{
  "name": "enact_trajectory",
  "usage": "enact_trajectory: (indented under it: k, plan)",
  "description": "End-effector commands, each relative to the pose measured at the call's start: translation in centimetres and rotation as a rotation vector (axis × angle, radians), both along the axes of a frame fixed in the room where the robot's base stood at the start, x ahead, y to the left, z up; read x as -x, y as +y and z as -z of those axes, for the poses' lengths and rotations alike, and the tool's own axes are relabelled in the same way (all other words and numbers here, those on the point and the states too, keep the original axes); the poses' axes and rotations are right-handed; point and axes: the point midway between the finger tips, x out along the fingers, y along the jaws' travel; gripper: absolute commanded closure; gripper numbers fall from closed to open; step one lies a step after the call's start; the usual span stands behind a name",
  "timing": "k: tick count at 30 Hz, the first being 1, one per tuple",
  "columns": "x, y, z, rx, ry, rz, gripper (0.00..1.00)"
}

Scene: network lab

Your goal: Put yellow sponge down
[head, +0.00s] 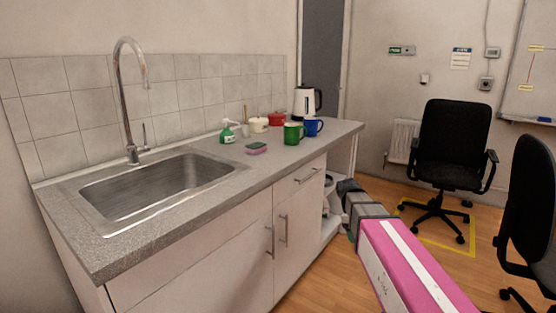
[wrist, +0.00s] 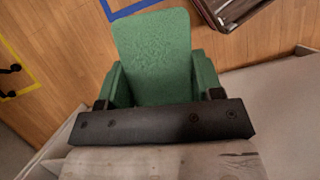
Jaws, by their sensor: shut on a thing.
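My gripper (wrist: 160,84) is shut on a slab with a rough green face (wrist: 152,45), which looks like the scouring side of the sponge. No yellow shows on it from this side. The slab sticks out past the fingers, above the wooden floor in the wrist view. In the head view my gripper (head: 350,190) is a dark shape low beside the right end of the counter, and the held slab cannot be made out there. The grey countertop (head: 240,178) runs from the sink to the mugs.
A green spray bottle (head: 228,131), red pot (head: 276,119), green mug (head: 293,133), blue mug (head: 313,126) and kettle (head: 307,102) stand nearby. Office chairs (head: 452,150) are right. The counter's front strip is clear.

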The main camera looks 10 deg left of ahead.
Motion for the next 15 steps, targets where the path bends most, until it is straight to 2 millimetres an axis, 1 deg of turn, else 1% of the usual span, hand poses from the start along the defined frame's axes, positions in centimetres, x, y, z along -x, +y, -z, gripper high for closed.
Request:
enact_trajectory:
  k: [1, 5, 6, 11, 15]
  plan:
    - [-1.2, 1.8, -1.8, 0.000, -0.006, -0.116, 0.66]
    - [-3.1, 5.6, -6.0, 0.000, -0.007, -0.416, 0.66]
    - [-3.5, 6.7, -7.4, 0.001, -0.007, -0.507, 0.66]
    - [-5.0, 11.4, -12.8, 0.001, -0.007, -0.860, 0.66]
    - [-5.7, 15.4, -17.7, 0.002, -0.008, -1.156, 0.66]
